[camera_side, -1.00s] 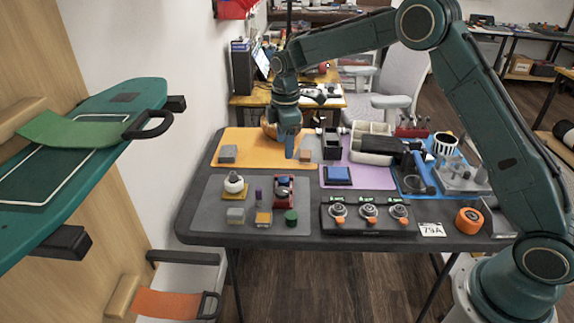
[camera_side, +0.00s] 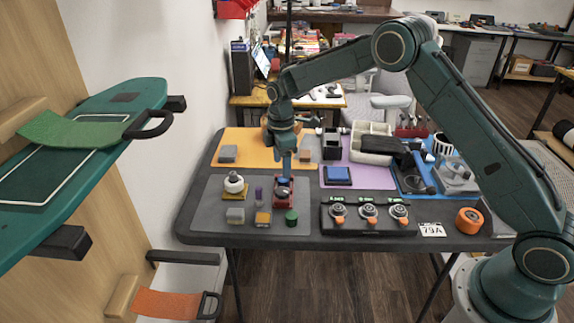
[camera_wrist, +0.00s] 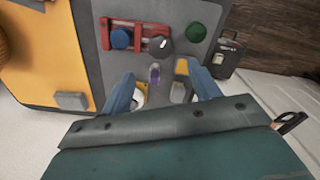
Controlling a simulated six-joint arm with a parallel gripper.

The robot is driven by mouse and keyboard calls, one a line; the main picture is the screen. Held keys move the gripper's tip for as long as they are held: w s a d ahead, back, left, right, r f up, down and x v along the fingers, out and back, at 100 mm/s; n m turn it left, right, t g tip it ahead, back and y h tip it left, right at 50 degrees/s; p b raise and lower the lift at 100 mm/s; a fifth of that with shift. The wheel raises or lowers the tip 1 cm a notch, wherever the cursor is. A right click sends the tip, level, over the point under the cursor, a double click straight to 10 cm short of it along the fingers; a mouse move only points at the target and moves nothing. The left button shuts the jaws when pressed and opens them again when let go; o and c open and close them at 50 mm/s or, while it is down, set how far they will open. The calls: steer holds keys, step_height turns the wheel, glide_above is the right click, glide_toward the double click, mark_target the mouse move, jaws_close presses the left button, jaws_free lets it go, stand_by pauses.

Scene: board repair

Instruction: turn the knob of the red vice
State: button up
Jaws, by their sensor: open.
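The red vice (camera_side: 291,201) sits on the grey mat near the front of the table. In the wrist view the vice (camera_wrist: 139,24) lies beyond my fingertips, with a round blue piece (camera_wrist: 121,38) between its red bars. A dark rounded knob (camera_wrist: 160,45) with a light highlight is at its right end. My gripper (camera_side: 286,172) points down just behind and above the vice in the side view. Its two blue fingers (camera_wrist: 162,88) are spread with a gap between them, and no held object shows. I cannot tell whether any fingertip touches the vice.
A green cylinder (camera_side: 291,217), a purple piece (camera_side: 258,193) and a white round part on a yellow base (camera_side: 234,184) stand close to the vice. A black panel with several knobs (camera_side: 369,230) is to the right. Bare grey mat (camera_side: 212,205) lies at left.

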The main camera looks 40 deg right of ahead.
mark_target(282, 190)
step_height(282, 190, down, 9)
steer(key=shift+f, duration=0.2)
stand_by(0.3)
steer(key=shift+c, duration=0.2)
steer(key=c, duration=0.9)
